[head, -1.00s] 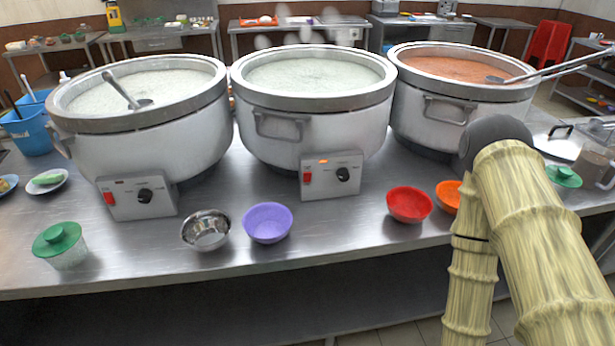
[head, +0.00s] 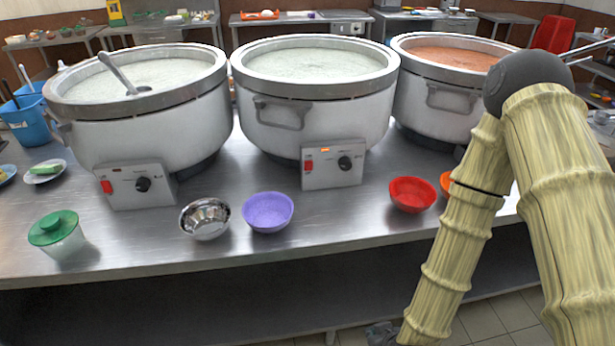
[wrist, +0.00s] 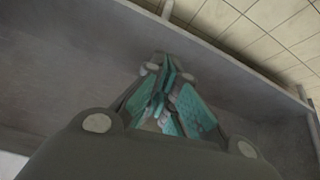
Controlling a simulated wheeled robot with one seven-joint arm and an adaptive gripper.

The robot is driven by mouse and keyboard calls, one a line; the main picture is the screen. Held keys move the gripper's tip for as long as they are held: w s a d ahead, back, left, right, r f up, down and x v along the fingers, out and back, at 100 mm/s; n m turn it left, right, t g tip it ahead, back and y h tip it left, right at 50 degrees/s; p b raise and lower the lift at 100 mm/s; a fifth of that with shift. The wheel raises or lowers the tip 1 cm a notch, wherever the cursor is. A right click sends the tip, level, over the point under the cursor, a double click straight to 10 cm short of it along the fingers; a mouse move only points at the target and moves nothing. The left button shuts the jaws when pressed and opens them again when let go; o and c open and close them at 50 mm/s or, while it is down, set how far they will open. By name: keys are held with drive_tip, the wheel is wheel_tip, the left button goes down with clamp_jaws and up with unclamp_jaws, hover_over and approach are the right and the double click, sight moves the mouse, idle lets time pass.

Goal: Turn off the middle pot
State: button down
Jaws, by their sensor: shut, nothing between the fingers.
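The middle pot (head: 315,112) is a large silver stockpot of pale congee on the steel counter. Its control box (head: 333,180) faces me, with a red rocker switch (head: 309,166), a lit orange lamp (head: 325,150) and a black knob (head: 345,163). My gripper (wrist: 165,72) is shut and empty in the wrist view, with teal pads, over a grey surface and floor tiles. In the head view only a small grey part of it seems to show at the bottom edge, below the counter front and well away from the switch.
The left pot (head: 140,125) has its own box and a ladle; the right pot (head: 440,105) holds orange-red food. A steel bowl (head: 204,219), purple bowl (head: 268,212), red bowl (head: 412,194) and green-lidded jar (head: 57,236) stand along the front. Clear counter lies between the purple and red bowls.

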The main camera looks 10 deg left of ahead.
sight(304, 162)
drive_tip(key=w+a+r+n+t+y+b, duration=0.1)
drive_tip(key=w+a+r+n+t+b, duration=0.1)
drive_tip(key=w+a+r, duration=0.3)
drive_tip(key=w+a+r+n+t+y+b, duration=0.1)
drive_tip(key=w+a+r+n+t+b, duration=0.2)
drive_tip(key=r, duration=0.7)
drive_tip(key=w+a+r+n+t+y+b, duration=0.1)
drive_tip(key=w+a+r+n+t+b, duration=0.2)
drive_tip(key=w+a+r+n, duration=0.3)
drive_tip(key=shift+w+a+r+t, duration=0.65)
drive_tip(key=shift+w+r+t, duration=0.15)
drive_tip(key=shift+w, duration=0.05)
drive_tip(key=n+b, duration=0.1)
drive_tip(key=w+a+r+n+t+b, duration=0.1)
drive_tip(key=b, duration=0.1)
drive_tip(key=n+t+b, duration=0.1)
drive_tip(key=shift+w+a+r+n+y, duration=0.15)
drive_tip(key=shift+a+r+n+y, duration=0.15)
drive_tip(key=shift+w+a+r+n+t+b, duration=0.15)
drive_tip(key=shift+a+r+n+t+b, duration=0.2)
drive_tip(key=shift+r+n+b, duration=0.35)
drive_tip(key=shift+f, duration=0.1)
drive_tip(key=x, duration=1.4)
drive_tip(key=shift+b, duration=0.3)
